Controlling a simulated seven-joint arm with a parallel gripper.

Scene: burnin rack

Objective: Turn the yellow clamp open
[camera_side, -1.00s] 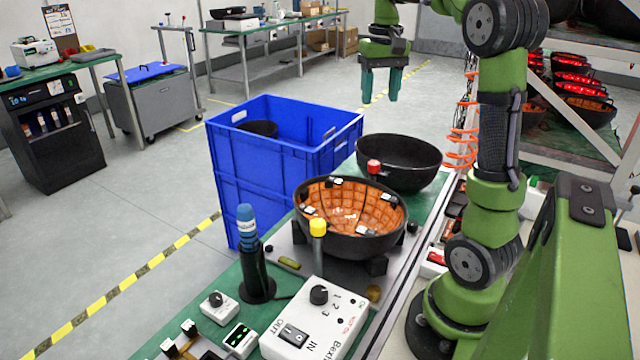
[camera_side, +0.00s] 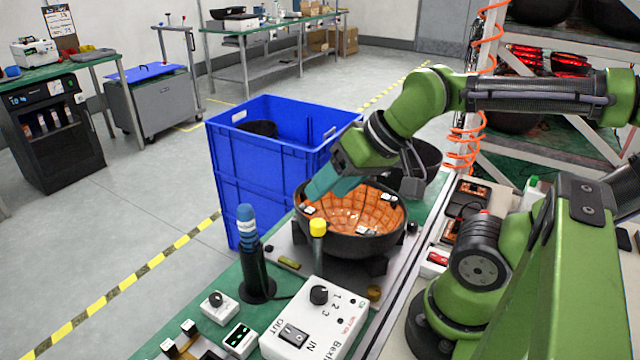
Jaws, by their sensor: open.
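The yellow clamp (camera_side: 318,227) is a yellow-capped upright post at the near edge of a black bowl (camera_side: 362,246) with an orange gridded inside. My gripper (camera_side: 316,190), with teal fingers, is above the far left part of the bowl rim, tilted down to the left. It is open, and nothing shows between its fingers. It is apart from the yellow cap, above and behind it in the picture. My gripper and wrist hide part of the bowl's far rim, and the red-capped post is not visible.
A blue crate (camera_side: 222,160) stands behind the bowl on the left. A second black bowl (camera_side: 430,160) is partly hidden behind my wrist. A white switch box (camera_side: 318,325) and a blue-topped bottle (camera_side: 248,235) in a black holder stand in front on the green bench.

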